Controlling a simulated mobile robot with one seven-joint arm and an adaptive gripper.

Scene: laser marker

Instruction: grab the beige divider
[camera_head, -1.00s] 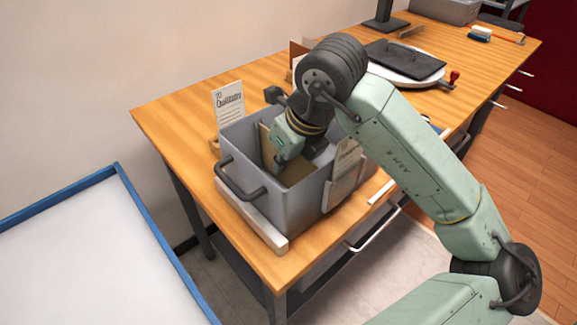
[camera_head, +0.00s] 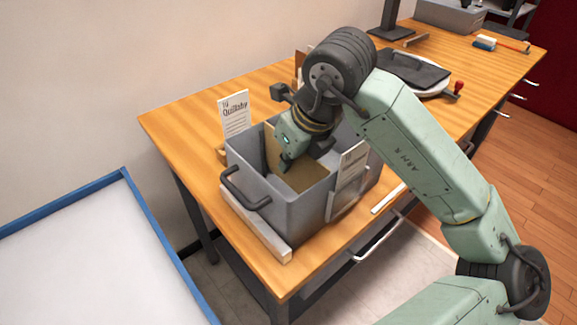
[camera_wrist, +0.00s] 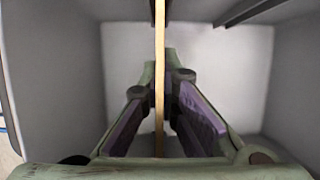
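The beige divider (camera_head: 272,146) is a thin flat panel standing inside the grey bin (camera_head: 290,208) on the wooden table. In the wrist view the divider (camera_wrist: 159,100) shows edge-on as a narrow tan strip running between my two fingers. My gripper (camera_head: 287,165) reaches down into the bin. Its fingers (camera_wrist: 160,72) converge on both faces of the divider and appear to be closed on it. The divider's lower part is partly hidden by the bin's near wall and my gripper.
A printed card (camera_head: 235,116) stands at the bin's left back, and another card (camera_head: 350,170) is at its right side. A pale block (camera_head: 254,228) lies along the bin's front. A dark plate (camera_head: 412,70) and a red-handled stamp (camera_head: 457,88) are further back. A blue-edged white surface (camera_head: 90,255) is at left.

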